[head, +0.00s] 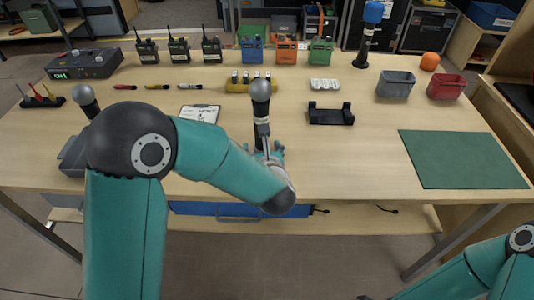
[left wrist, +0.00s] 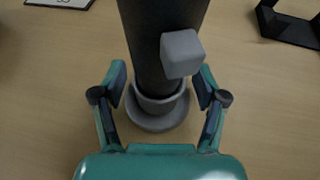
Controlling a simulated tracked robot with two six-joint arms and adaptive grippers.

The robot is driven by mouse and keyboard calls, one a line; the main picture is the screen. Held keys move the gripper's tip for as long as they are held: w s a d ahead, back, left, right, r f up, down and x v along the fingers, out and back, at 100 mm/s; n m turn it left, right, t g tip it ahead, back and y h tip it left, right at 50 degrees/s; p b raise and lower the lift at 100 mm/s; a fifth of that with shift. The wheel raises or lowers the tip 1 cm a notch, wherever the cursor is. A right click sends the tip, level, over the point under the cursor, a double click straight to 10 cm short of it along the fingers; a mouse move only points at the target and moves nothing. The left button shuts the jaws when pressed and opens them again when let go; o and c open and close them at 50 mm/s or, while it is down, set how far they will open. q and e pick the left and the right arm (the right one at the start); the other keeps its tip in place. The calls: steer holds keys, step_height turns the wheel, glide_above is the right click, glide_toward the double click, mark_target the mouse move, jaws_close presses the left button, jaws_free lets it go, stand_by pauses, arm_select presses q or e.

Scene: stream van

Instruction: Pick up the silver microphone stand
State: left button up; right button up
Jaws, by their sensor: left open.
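A microphone with a silver-grey head (head: 260,91) stands upright near the front middle of the table. Its dark body (left wrist: 150,45) with a grey block (left wrist: 181,53) on it and its round grey base (left wrist: 157,115) show in the left wrist view. My left gripper (head: 268,152) is low at this stand, in front of it. In the left wrist view the open left gripper (left wrist: 161,86) has one finger on each side of the stand, with gaps showing. In the head view my arm and gripper hide the base.
Another grey-headed microphone (head: 84,97) is partly hidden behind my left arm. A blue-headed one (head: 372,18) stands at the back. A green mat (head: 462,160) lies right.

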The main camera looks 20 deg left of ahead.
arm_select(q)
steer(key=shift+c, duration=0.4)
steer(key=shift+s, duration=0.1)
steer(key=c, duration=1.3)
steer(key=shift+o, duration=0.2)
